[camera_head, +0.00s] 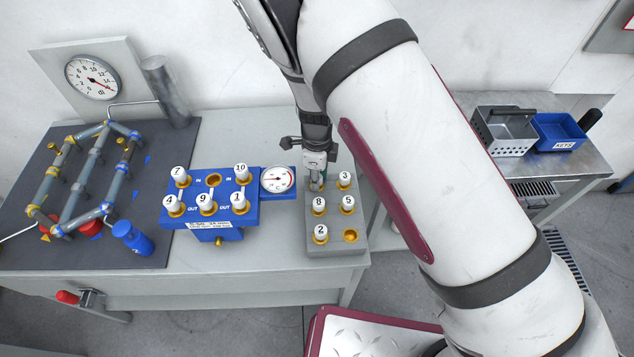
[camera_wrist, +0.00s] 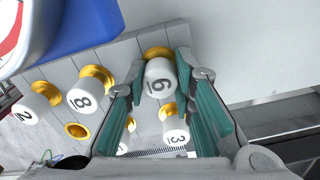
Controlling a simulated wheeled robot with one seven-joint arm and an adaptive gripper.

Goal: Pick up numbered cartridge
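The numbered cartridge marked 6 (camera_wrist: 160,80) stands upright in a gold-ringed socket of the grey rack (camera_head: 335,249). It is white, and in the wrist view it sits between the teal finger pads of my gripper (camera_wrist: 162,72). The fingers straddle it with a narrow gap visible; firm contact is not evident. In the head view my gripper (camera_head: 316,180) points down at the rack's back left socket and largely hides this cartridge. Cartridges 3 (camera_head: 345,179), 8 (camera_head: 319,204), 5 (camera_head: 348,203) and 2 (camera_head: 321,232) stand in the same rack.
One rack socket (camera_head: 351,236) is empty. A blue test block (camera_head: 212,221) with several cartridges and a gauge (camera_head: 277,180) stands close left of the rack. A pipe frame (camera_head: 85,180) is farther left. Metal and blue baskets (camera_head: 558,132) stand on the right table.

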